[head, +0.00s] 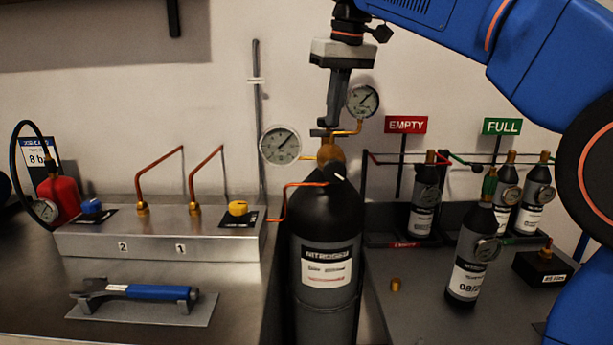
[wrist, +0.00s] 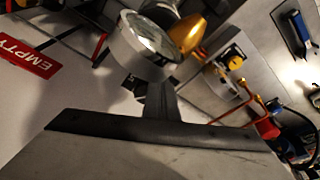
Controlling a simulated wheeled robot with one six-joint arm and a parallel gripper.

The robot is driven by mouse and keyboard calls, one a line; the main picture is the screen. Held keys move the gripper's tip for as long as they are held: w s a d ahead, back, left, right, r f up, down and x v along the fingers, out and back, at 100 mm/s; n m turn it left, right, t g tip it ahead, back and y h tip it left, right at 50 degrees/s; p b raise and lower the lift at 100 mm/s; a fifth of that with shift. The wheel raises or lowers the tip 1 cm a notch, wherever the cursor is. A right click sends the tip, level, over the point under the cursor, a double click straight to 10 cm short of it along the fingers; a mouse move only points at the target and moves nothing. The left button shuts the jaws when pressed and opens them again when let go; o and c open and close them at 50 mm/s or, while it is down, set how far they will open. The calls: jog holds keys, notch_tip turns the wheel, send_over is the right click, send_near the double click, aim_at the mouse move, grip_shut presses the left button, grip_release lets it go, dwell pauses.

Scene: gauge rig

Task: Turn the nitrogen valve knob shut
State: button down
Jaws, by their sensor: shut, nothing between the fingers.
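The black nitrogen cylinder (head: 325,225) stands in the middle of the head view, with a brass valve body (head: 330,152) on top. A small dark piece (head: 320,133) sits above the brass and may be the valve knob. A black knob with a pale tip (head: 338,170) is on the cylinder's front; I cannot tell which one is the nitrogen valve knob. My gripper (head: 328,123) points down just above the brass, shut and empty; whether it touches the dark piece is unclear. In the wrist view the brass (wrist: 187,36) is partly behind a gauge.
Round gauges flank the valve, left (head: 280,145) and right (head: 363,100). A metal manifold (head: 160,235) with blue and yellow knobs and copper pipes is left. A blue-handled tool (head: 135,292) lies front left.

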jog(key=shift+s, duration=0.35)
jog(key=w+v, duration=0.1)
jog(key=v, duration=0.4)
jog(key=shift+a+r, duration=0.25)
jog(key=shift+r, duration=0.3)
notch_tip(320, 180, down, 6)
jog(key=w+d, duration=0.2)
jog(key=shift+w+d, duration=0.15)
jog(key=shift+d, duration=0.25)
dwell(0.5)
